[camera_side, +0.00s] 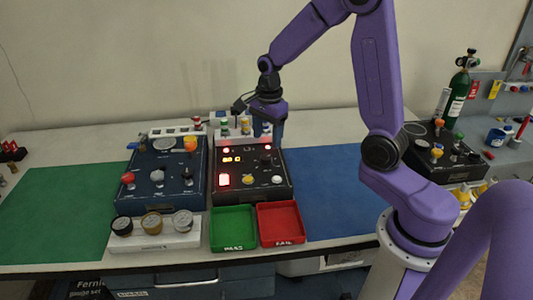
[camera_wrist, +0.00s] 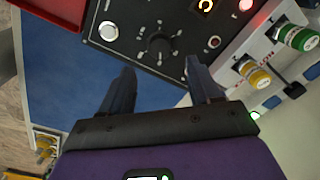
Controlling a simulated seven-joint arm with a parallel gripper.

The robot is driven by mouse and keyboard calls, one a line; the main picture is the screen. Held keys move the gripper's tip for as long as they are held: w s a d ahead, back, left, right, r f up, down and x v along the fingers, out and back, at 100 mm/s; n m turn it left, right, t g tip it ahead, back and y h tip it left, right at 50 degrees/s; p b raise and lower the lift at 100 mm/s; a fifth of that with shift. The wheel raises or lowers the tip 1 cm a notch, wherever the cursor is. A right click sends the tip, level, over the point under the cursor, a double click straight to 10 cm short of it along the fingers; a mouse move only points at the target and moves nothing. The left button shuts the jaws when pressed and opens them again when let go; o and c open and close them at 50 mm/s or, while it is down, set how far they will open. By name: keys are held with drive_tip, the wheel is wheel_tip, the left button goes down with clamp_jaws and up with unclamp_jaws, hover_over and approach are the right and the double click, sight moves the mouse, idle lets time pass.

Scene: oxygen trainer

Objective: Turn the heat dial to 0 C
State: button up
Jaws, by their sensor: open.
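The black control panel (camera_side: 258,192) stands on the bench in the side view, with a small lit orange display (camera_side: 232,160) that seems to read 80 C, though the digits are tiny. The heat dial appears to be the black knob (camera_wrist: 158,43) ringed by pale marks in the wrist view; its exact pointer angle is unclear. My gripper (camera_wrist: 160,66) is open and empty, its two fingers spread with the dial just beyond their tips, apart from it. In the side view my gripper (camera_side: 271,132) hangs over the panel's back right part.
A silver button (camera_wrist: 108,31) and a small red button (camera_wrist: 214,42) flank the dial. Yellow (camera_wrist: 257,77) and green (camera_wrist: 299,38) capped fittings stand close to the right finger. A blue panel (camera_side: 160,178) is to the left; green (camera_side: 233,246) and red (camera_side: 281,241) trays lie in front.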

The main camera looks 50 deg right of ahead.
sight(266, 157)
wheel_tip(266, 157, down, 7)
drive_tip(key=shift+w+r, duration=0.1)
drive_tip(key=shift+w, duration=0.05)
idle(0.4)
drive_tip(key=c, duration=1)
